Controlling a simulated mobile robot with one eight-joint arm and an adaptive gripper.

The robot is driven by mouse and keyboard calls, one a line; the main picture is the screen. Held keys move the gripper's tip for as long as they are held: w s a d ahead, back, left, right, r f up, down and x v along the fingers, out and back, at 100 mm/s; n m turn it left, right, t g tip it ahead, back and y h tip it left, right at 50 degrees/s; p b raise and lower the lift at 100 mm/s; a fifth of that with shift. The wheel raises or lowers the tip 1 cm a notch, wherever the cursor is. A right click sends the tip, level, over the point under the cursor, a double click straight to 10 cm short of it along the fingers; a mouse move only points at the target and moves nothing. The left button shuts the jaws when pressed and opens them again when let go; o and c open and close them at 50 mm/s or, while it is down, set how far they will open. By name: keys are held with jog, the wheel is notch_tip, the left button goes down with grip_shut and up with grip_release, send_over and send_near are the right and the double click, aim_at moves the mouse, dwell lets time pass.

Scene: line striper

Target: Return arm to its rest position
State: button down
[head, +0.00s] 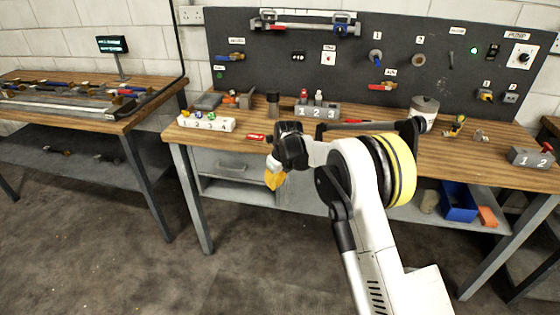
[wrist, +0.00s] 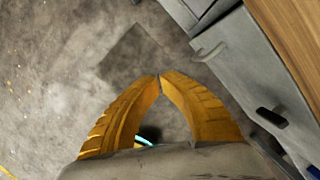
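My gripper (head: 274,181) hangs in front of the workbench's front edge in the head view, with its yellow fingers pointing down. In the wrist view, the two yellow fingertips of my gripper (wrist: 159,77) meet, and nothing shows between them. The grey floor (wrist: 60,70) lies below them. My white arm is bent and raised in front of the workbench, and hides part of its front and top.
A drawer unit (wrist: 235,65) is close at right in the wrist view. A second bench (head: 90,115) stands left. The floor in front is clear.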

jog(key=s+d+r+n+t, duration=0.1)
jog(key=s+d+r+n, duration=0.6)
jog(key=r, duration=0.5)
jog(key=s+d+r+n+t, duration=0.2)
jog(key=s+d+r+n, duration=0.3)
jog(key=s+d+r, duration=0.45)
jog(key=s+d+n, duration=0.3)
jog(key=s+n, duration=0.1)
jog(key=s, duration=0.4)
jog(key=s+d+n+t+h, duration=0.1)
jog(key=s+d+n, duration=0.2)
jog(key=s+n, duration=0.2)
jog(key=s+d+n+t+h, duration=0.1)
jog(key=s+d+n, duration=0.2)
jog(key=s, duration=0.7)
jog(key=shift+s+d+r+n, duration=0.25)
jog(key=shift+s+d+n, duration=0.1)
jog(key=shift+n, duration=0.75)
